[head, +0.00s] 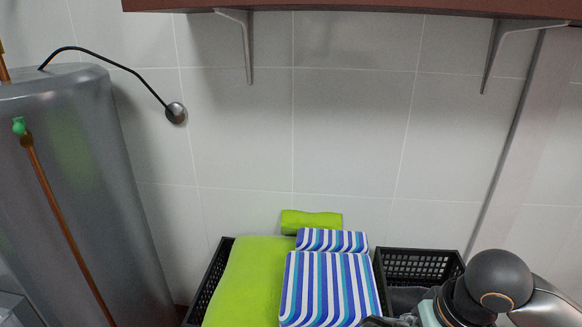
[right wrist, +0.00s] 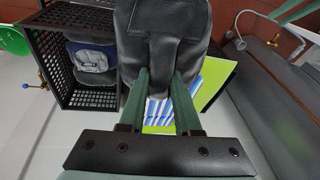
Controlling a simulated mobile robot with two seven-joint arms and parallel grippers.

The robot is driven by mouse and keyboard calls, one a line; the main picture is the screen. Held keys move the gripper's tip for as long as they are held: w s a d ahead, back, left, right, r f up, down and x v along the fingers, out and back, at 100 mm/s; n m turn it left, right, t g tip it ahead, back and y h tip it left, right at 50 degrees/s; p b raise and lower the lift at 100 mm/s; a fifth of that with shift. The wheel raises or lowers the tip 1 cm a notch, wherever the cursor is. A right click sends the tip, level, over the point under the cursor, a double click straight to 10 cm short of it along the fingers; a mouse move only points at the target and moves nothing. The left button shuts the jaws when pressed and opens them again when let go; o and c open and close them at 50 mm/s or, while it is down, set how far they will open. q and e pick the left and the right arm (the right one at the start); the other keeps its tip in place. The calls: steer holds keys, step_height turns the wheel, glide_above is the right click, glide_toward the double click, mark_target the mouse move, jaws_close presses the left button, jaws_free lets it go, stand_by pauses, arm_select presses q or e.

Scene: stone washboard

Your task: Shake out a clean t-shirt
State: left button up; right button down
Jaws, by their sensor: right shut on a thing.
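A dark grey garment (right wrist: 162,32), which looks like the t-shirt, hangs in front of my right gripper (right wrist: 159,73) in the right wrist view. The two green fingers are shut on it, and the cloth covers their tips. In the head view my right arm comes in at the bottom right, and the gripper (head: 378,321) is mostly cut off by the lower edge. The garment cannot be made out clearly there. My left gripper is in neither view.
A black crate (head: 420,256) stands against the tiled wall; it holds grey cloth (right wrist: 92,58). Another black crate (head: 207,288) holds a green cushion (head: 245,280) and blue-striped cushions (head: 325,285). A grey cylindrical tank (head: 95,160) stands left. A shelf (head: 350,7) overhangs above.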

steer(key=p+v, duration=0.2)
steer(key=v, duration=0.1)
steer(key=shift+w+a+r, duration=0.15)
steer(key=shift+a+r, duration=0.05)
steer(key=shift+r, duration=0.15)
step_height(320, 180, up, 9)
step_height(320, 180, down, 9)
steer(key=shift+d+f, duration=0.1)
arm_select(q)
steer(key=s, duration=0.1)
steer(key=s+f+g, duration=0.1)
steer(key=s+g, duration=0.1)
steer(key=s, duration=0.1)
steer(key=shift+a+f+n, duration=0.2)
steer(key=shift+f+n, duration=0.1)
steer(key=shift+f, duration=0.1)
